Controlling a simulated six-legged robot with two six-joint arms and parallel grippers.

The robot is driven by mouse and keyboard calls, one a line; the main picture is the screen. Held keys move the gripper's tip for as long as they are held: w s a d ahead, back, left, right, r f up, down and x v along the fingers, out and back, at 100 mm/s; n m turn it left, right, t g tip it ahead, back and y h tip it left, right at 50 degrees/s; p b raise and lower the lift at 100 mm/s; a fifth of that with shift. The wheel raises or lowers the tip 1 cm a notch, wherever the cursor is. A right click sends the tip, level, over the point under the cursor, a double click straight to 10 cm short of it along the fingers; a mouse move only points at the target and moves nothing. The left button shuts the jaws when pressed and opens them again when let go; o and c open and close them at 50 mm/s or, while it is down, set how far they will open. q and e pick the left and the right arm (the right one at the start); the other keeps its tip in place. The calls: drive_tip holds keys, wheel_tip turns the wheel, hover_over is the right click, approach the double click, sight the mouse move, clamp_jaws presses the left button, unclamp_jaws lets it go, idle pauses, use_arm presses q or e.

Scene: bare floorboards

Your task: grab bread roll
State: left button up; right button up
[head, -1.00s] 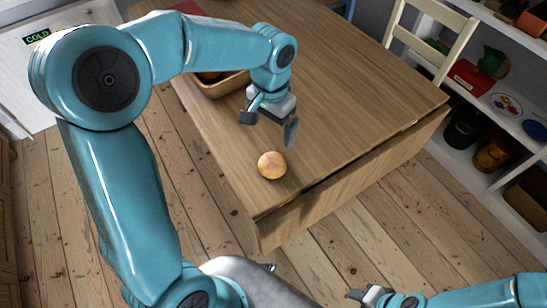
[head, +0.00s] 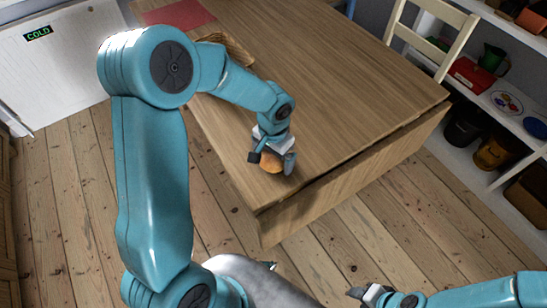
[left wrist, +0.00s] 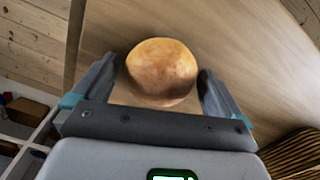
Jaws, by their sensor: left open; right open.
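The bread roll (head: 270,163) is round and golden brown and sits on the wooden table (head: 330,100) near its front corner. My left gripper (head: 271,164) is over the roll with one finger on each side of it. The gripper partly hides the roll in the head view. My right gripper (head: 364,293) is low at the bottom right, away from the table, open and empty.
A woven basket (head: 232,50) stands on the table behind my left arm, partly hidden. A red mat (head: 180,14) lies at the far left of the table. A cream chair (head: 435,35) and white shelves (head: 490,90) stand to the right.

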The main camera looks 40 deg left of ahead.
use_arm(q)
drive_tip(key=shift+s, duration=0.1)
drive_tip(key=c, duration=0.9)
drive_tip(key=shift+r, duration=0.1)
